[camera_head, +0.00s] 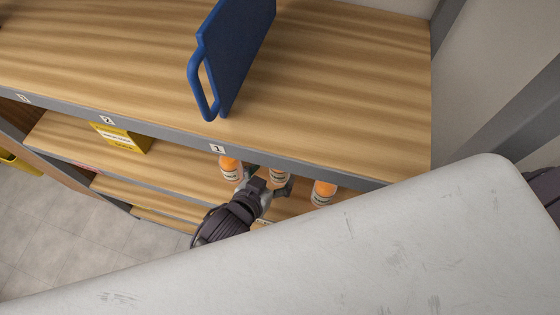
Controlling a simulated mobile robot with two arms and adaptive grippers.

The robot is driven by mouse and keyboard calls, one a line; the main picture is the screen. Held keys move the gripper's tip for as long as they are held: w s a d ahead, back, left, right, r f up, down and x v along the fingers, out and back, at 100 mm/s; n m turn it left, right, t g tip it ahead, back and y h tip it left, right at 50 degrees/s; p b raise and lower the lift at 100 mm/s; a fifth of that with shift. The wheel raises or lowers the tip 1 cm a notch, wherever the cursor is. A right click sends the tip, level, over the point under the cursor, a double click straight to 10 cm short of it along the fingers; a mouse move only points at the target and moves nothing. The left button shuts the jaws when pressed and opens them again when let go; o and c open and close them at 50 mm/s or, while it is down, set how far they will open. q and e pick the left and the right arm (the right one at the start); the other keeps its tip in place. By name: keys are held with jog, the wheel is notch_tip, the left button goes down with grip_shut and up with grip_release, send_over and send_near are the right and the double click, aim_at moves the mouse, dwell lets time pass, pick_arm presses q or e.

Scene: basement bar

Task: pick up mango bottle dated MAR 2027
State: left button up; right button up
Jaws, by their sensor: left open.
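Three orange bottles with pale labels stand on the shelf below the top board: a left one (230,168), a middle one (279,177) and a right one (323,192). Their upper parts are partly hidden by the shelf edge. The labels are too small to read, so I cannot tell which is dated MAR 2027. My left gripper (270,184) is open in front of the middle bottle, its fingers to either side of it. I cannot tell whether it touches the bottle. My right gripper is not in view.
The wooden top board (330,90) has a grey front edge with number tags, above the bottles. A blue board with a handle (236,50) stands on it. A yellow box (122,138) sits on the lower shelf at left. Tiled floor (60,230) is clear at left.

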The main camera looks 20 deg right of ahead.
aim_at(275, 172)
pick_arm(q)
jog(key=p+x, duration=0.1)
jog(key=x, duration=0.3)
jog(key=shift+d+r, duration=0.15)
jog(key=shift+c, duration=0.3)
jog(key=shift+s, duration=0.1)
jog(key=shift+c, duration=1.4)
jog(key=shift+r, duration=0.1)
jog(key=c, duration=1.3)
